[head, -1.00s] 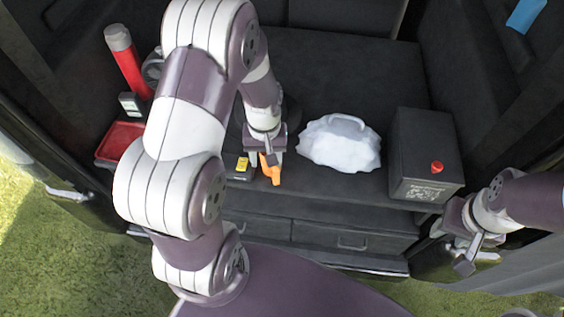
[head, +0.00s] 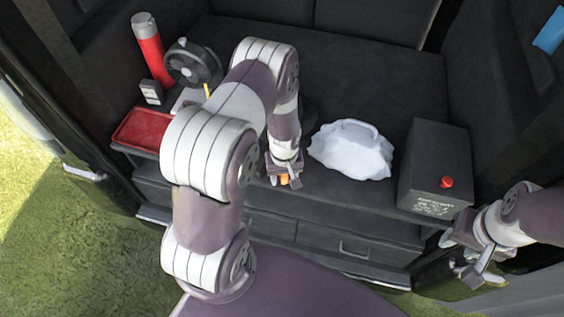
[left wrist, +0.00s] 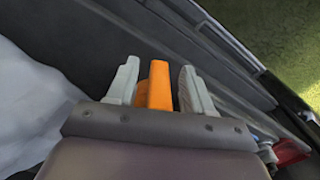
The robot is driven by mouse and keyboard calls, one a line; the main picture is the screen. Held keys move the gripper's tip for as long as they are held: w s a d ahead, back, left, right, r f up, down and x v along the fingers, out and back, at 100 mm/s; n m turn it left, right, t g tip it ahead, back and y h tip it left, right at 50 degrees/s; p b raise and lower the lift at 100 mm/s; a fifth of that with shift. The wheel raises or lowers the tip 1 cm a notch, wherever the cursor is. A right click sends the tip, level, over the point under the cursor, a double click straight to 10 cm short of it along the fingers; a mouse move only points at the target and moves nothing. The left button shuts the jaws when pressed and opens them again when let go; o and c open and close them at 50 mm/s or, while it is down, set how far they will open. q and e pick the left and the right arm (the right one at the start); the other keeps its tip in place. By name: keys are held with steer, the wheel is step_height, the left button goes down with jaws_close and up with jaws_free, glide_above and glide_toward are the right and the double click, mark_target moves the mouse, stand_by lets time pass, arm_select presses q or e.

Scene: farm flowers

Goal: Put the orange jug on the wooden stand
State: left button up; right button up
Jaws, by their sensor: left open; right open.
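An orange thing (head: 284,180) sits at the front of the dark load bed under my left gripper (head: 284,176). Only a small part shows, so I cannot tell if it is the jug. In the left wrist view an upright orange part (left wrist: 160,86) stands between the two fingers of my left gripper (left wrist: 158,88). The fingers are open, with a gap on each side of it. I see no wooden stand; my left arm hides part of the bed. My right gripper (head: 480,266) is open and empty at the lower right, by the bed's front right corner.
A white bag (head: 350,150) lies right of my left gripper, and a black box with a red knob (head: 436,165) stands beyond it. A red tray (head: 152,128), red cylinder (head: 152,50) and black fan (head: 192,62) are at the left. The rear bed is clear.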

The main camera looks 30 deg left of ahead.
arm_select(q)
jaws_close()
